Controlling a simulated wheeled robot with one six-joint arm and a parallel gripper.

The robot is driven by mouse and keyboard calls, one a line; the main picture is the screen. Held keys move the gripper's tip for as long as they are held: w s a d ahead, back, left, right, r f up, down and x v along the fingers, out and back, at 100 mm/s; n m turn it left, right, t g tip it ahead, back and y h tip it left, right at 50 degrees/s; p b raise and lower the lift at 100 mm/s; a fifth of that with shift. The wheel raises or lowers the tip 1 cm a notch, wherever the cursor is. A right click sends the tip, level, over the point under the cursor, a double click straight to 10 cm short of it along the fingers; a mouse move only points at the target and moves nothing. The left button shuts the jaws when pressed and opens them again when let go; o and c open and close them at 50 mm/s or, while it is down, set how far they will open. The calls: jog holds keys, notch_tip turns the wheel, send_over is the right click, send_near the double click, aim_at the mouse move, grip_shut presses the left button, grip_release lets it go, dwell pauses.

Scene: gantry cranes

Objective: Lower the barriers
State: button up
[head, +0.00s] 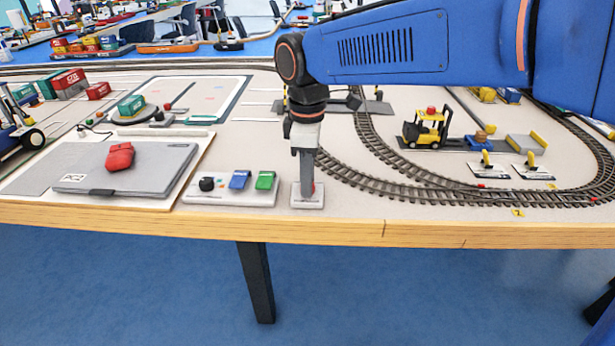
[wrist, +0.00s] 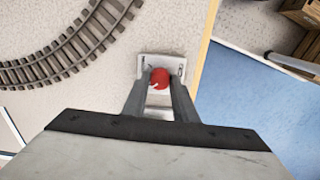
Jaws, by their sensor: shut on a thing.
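A small lever with a round red knob (wrist: 159,77) stands on a pale base plate (head: 308,202) near the table's front edge. My gripper (head: 307,180) points straight down over this plate, its fingers shut on the red knob. In the wrist view, the knob sits between the two fingertips of my gripper (wrist: 160,82). In the head view the fingers hide most of the lever, so its tilt cannot be told. Dark posts and a grey roadway (head: 376,107) by the track, perhaps the barriers' crossing, are partly hidden behind my arm; I cannot tell the barriers' position.
A control box (head: 228,190) with a black knob and blue and green switches stands just left. A grey laptop-like case (head: 130,168) with a red object (head: 119,156) lies further left. Curved rails (head: 400,182), a yellow forklift (head: 427,128) and two yellow-handled levers (head: 487,160) are right.

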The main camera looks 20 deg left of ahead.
jog(key=m, duration=0.4)
jog(key=shift+m, duration=0.3)
jog(key=m, duration=0.4)
jog(key=shift+m, duration=0.3)
jog(key=m, duration=0.4)
jog(key=shift+m, duration=2)
jog(key=o, duration=1)
jog(key=shift+o, duration=0.2)
jog(key=shift+r, duration=0.15)
notch_tip(320, 180, up, 17)
